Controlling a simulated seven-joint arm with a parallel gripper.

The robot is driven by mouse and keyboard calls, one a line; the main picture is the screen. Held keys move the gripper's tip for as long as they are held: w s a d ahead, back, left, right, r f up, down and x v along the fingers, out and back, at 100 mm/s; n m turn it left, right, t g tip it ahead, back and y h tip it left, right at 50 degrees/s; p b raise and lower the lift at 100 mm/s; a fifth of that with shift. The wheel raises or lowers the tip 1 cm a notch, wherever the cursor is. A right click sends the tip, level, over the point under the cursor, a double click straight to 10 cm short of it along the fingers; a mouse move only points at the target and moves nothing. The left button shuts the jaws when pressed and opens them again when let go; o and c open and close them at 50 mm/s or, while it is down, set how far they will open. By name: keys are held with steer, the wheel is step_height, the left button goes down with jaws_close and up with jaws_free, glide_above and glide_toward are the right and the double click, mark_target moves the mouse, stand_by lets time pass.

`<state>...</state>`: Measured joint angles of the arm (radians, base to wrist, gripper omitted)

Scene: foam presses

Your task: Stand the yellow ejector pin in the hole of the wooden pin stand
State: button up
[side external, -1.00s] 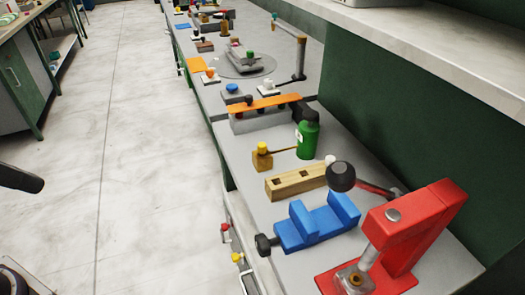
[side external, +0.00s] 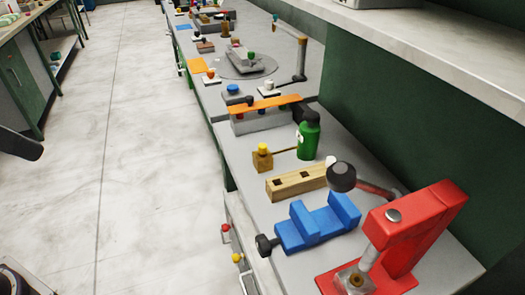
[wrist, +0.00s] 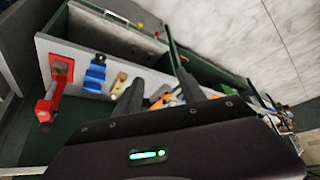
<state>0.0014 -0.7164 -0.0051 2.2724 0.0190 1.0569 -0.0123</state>
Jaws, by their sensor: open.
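A wooden block (side external: 297,182) with square holes in its top lies on the grey bench in the side view; it looks like the pin stand. It also shows in the wrist view (wrist: 118,83). A small yellow-headed piece (side external: 237,258) sits low at the bench front, near a red-headed one; I cannot tell whether it is the ejector pin. Another yellow top (side external: 262,147) is on a small wooden cube behind the block. My gripper (wrist: 158,78) is open, its two dark fingers apart with nothing seen held. It is away from the bench objects.
A blue vise (side external: 315,222) and a red press (side external: 405,235) stand in front of the wooden block. A green bottle (side external: 307,140) and an orange bar (side external: 262,106) are behind it. A green wall runs along the right side. The pale floor at left is open.

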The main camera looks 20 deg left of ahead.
steer(key=w+a+r+t+y, duration=0.1)
steer(key=w+r+t, duration=0.15)
steer(key=w, duration=1.25)
steer(key=m+t+h, duration=0.6)
steer(key=m+h, duration=0.1)
steer(key=h, duration=0.4)
glide_above(263, 155)
steer(key=s+a, duration=0.2)
steer(key=a, duration=0.1)
step_height(263, 155, down, 8)
steer(key=f, duration=0.1)
steer(key=shift+t, duration=0.25)
step_height(263, 155, down, 22)
steer(key=shift+a+r, duration=0.1)
steer(key=x, duration=0.4)
steer(key=f+x, duration=0.1)
steer(key=x, duration=0.1)
steer(key=shift+d, duration=0.35)
steer(key=shift+w+d, duration=0.15)
steer(key=shift+w, duration=0.15)
jaws_close()
